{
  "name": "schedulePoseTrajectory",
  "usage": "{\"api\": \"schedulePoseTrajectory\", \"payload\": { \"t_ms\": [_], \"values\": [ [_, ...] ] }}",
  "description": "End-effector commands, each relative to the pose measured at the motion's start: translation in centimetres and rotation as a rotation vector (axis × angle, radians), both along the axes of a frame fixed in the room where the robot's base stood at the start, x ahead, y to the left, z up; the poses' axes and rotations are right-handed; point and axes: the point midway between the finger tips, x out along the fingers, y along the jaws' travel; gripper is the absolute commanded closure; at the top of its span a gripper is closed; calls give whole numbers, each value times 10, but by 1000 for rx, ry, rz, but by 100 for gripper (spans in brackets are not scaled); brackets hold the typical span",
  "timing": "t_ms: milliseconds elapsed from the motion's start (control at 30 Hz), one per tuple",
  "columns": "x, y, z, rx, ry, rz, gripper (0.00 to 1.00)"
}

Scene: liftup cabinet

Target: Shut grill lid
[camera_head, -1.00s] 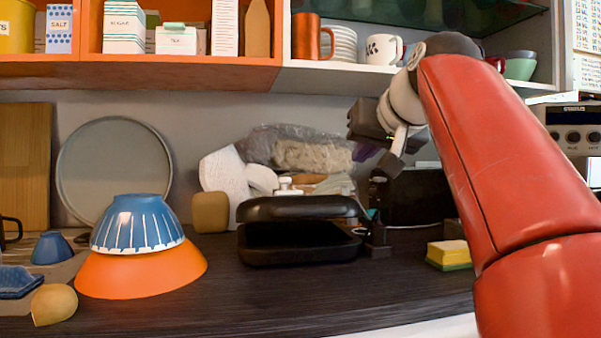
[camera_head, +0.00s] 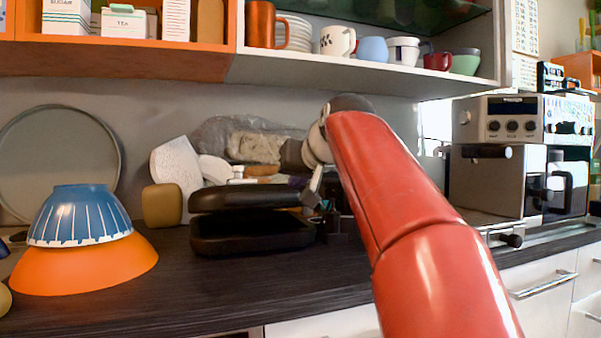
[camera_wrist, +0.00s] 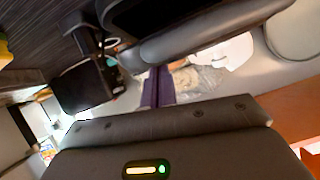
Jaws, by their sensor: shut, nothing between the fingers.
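The black grill (camera_head: 250,240) sits on the dark counter, left of my arm. Its lid (camera_head: 245,197) is partly raised, with a dark gap between it and the base. My gripper (camera_head: 311,197) is shut and empty, pointing down at the right end of the lid. I cannot tell whether it touches the lid. In the wrist view, a dark, rounded grill part (camera_wrist: 205,35) lies close beyond the gripper body. The grill's right rear side is partly hidden by my gripper and arm.
A blue bowl (camera_head: 80,215) rests on an orange bowl (camera_head: 85,265) at the left. A plastic bag (camera_head: 250,138) and other items are behind the grill. A shelf (camera_head: 360,75) hangs above. The counter in front is clear.

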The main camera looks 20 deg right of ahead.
Motion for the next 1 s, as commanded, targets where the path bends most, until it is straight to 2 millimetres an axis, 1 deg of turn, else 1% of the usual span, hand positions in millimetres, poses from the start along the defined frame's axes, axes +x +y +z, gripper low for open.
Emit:
{"api": "schedulePoseTrajectory", "payload": {
  "t_ms": [333, 433, 800, 1000],
  "values": [
    [-1, 1, -1, 0, 0, 1, 100],
    [-1, 1, -6, 0, -6, 1, 100],
    [-12, 1, -46, 0, -112, 1, 100],
    [-18, 1, -71, 1, -133, 2, 100]
  ]
}}
